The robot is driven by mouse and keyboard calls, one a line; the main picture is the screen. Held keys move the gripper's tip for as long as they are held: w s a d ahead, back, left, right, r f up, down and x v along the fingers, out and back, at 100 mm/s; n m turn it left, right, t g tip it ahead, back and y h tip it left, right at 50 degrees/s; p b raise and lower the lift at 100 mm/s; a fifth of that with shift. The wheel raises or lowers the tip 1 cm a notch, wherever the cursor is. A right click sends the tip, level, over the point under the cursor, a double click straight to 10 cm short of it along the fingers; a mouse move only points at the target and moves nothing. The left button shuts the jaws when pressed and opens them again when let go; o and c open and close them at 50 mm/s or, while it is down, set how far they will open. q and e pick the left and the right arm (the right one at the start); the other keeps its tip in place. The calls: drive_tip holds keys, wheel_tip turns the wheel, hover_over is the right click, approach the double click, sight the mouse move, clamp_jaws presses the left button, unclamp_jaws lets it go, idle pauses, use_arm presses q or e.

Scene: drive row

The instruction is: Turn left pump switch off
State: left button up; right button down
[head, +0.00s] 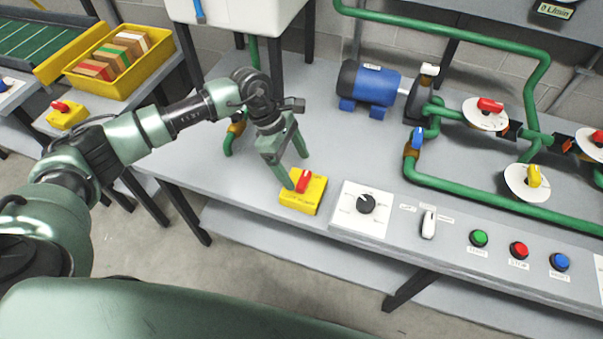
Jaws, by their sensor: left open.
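The pump switch is a yellow box (314,196) with a red rotary handle (304,181) on top, at the front edge of the grey bench. My left gripper (297,172) comes down over it with its fingers apart. One finger is at the left of the red handle and the other is behind it. I cannot tell whether either finger touches the handle. A blue pump motor (369,85) stands further back on the bench. My right gripper is not in view.
A black dial (366,203), a white toggle (429,222) and green, red and blue buttons line the bench front to the right. Green pipes (480,200) with valves fill the right side. Another yellow box (68,117) with a red switch stands at the left.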

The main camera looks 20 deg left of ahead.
sight(303, 178)
use_arm(q)
drive_tip(key=shift+p+x, duration=0.3)
drive_tip(key=shift+x, duration=1.9)
drive_tip(key=shift+d, duration=0.1)
drive_tip(key=c, duration=1.4)
